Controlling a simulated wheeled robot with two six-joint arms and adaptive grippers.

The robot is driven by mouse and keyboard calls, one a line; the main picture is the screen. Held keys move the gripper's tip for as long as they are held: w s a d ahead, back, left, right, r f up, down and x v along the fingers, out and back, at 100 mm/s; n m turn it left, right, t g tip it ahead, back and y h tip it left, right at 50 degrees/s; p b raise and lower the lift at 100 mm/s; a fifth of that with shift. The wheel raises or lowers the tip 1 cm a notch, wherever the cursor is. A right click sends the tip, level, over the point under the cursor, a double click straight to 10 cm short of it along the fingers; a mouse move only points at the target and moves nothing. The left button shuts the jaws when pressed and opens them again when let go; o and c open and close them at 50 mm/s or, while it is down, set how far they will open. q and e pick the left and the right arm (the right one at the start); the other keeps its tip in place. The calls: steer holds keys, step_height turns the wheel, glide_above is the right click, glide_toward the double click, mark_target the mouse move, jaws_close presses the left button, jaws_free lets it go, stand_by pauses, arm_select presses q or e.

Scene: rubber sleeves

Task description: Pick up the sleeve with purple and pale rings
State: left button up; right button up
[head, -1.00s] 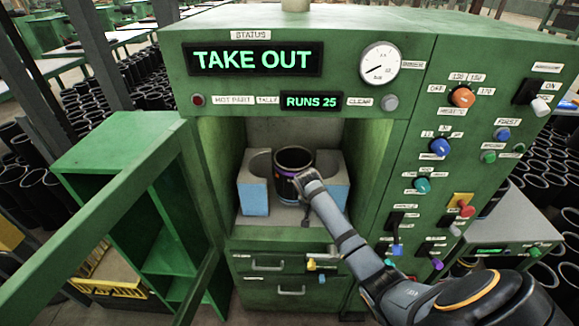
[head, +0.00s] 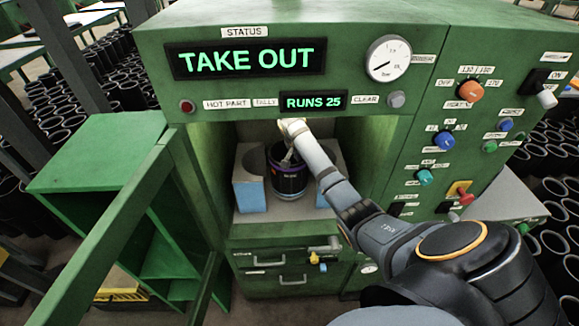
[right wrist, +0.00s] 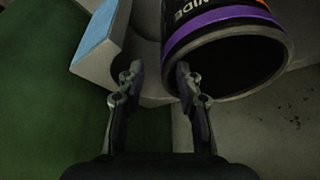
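The dark sleeve (head: 287,184) with a purple ring near its top rim stands upright in the open chamber of the green machine, between two pale blocks. In the right wrist view the sleeve (right wrist: 222,24) shows its purple band, a thin pale band and its open mouth. My right gripper (head: 289,151) is at the sleeve's mouth, coming from above and the right. In the right wrist view its fingers (right wrist: 158,80) are apart, one over the near edge of the mouth and one outside the wall. Contact cannot be told. My left gripper is not in view.
The pale block with a blue face (head: 250,195) is left of the sleeve; another is partly hidden by my arm. The chamber walls and the green machine's header (head: 230,85) frame the opening. An open green door (head: 110,240) stands at left. A knob panel (head: 455,130) is at right.

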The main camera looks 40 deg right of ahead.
steer(key=shift+w+d+f, duration=0.15)
steer(key=shift+w+f, duration=0.15)
steer(key=shift+f, duration=0.2)
steer(key=shift+w+d+f, duration=0.1)
steer(key=shift+w+f, duration=0.15)
steer(key=shift+f, duration=0.25)
steer(key=x, duration=0.5)
steer(key=shift+f+p, duration=0.15)
steer(key=shift+p, duration=0.25)
steer(key=shift+s, duration=0.1)
steer(key=c, duration=0.7)
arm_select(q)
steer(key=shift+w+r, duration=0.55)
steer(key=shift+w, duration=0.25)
arm_select(e)
jaws_close()
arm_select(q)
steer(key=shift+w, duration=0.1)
